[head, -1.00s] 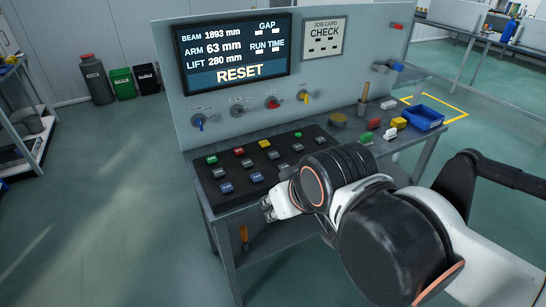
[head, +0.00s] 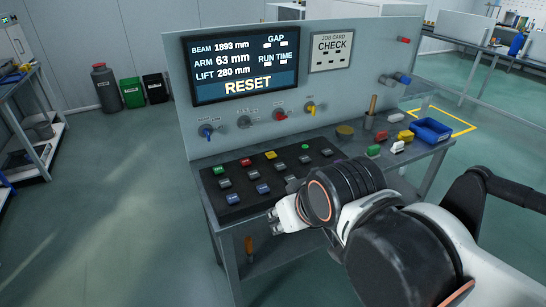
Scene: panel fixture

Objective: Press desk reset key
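The desk key pad (head: 240,209) is a black sloped board on the bench with several small keys. These include a green key (head: 219,170), a red key (head: 246,162), a yellow key (head: 271,155), grey keys (head: 253,175) and blue keys (head: 263,189). Key labels are too small to read, so I cannot tell which is reset. My gripper (head: 274,222) is near the pad's front right edge, seemingly apart from the keys. Its finger opening is unclear. My arm hides the pad's right front part.
Knobs (head: 279,115) line the upright panel behind the pad. Coloured blocks (head: 405,135), a blue tray (head: 431,131) and a wooden-handled tool (head: 372,104) are on the bench's right. The floor left of the bench is open.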

